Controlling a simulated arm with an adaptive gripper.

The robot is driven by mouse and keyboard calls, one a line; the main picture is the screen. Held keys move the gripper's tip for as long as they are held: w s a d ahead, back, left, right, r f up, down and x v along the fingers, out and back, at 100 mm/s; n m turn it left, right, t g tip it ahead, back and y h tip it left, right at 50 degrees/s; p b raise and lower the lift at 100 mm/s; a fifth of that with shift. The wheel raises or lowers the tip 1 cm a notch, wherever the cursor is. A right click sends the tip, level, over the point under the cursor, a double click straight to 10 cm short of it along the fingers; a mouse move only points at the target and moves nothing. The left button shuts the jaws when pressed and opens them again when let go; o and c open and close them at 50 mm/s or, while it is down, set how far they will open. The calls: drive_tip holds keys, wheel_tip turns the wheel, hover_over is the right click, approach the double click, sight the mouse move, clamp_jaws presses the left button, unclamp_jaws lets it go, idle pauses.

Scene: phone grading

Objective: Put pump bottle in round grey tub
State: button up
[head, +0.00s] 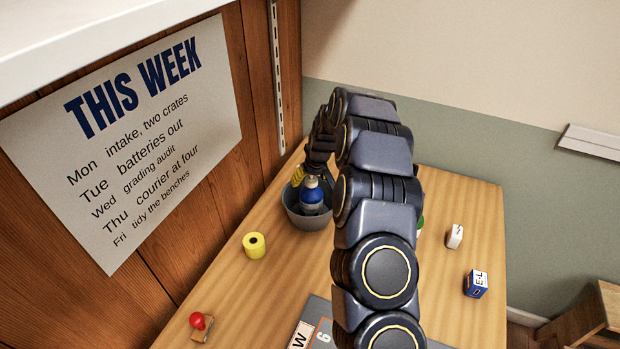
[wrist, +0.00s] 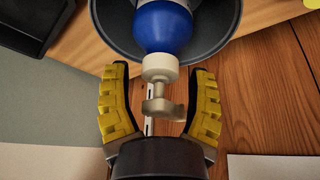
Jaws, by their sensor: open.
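The pump bottle (head: 312,196) is blue with a white pump top and stands inside the round grey tub (head: 305,221). In the wrist view the blue bottle (wrist: 163,28) shows with its white pump head (wrist: 160,105) between my yellow-padded fingers, and the grey tub (wrist: 104,30) curves around the bottle. My gripper (wrist: 160,100) is open, with a gap between each finger and the pump head. In the head view my gripper (head: 300,174) is at the tub's back left rim, partly hidden by my arm. The bottle's base is hidden in the tub.
A yellow roll (head: 254,245) stands in front of the tub, and a red-knobbed item (head: 198,321) lies at the near left. A white item (head: 454,236) and a blue box (head: 476,284) are at the right. My arm covers the table's middle.

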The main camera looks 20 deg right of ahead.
drive_tip(key=v, duration=1.2)
drive_tip(key=s+a+r+g, duration=0.1)
drive_tip(key=s+a+r, duration=0.3)
drive_tip(key=s+a, duration=0.2)
drive_tip(key=s+a+r+g, duration=0.1)
drive_tip(key=s+a+g, duration=0.1)
drive_tip(key=s, duration=1.4)
drive_tip(key=s+a+r+g, duration=0.2)
drive_tip(key=s+a, duration=0.3)
drive_tip(key=s, duration=1.1)
drive_tip(key=shift+s+a+g, duration=0.25)
drive_tip(key=shift+g, duration=0.55)
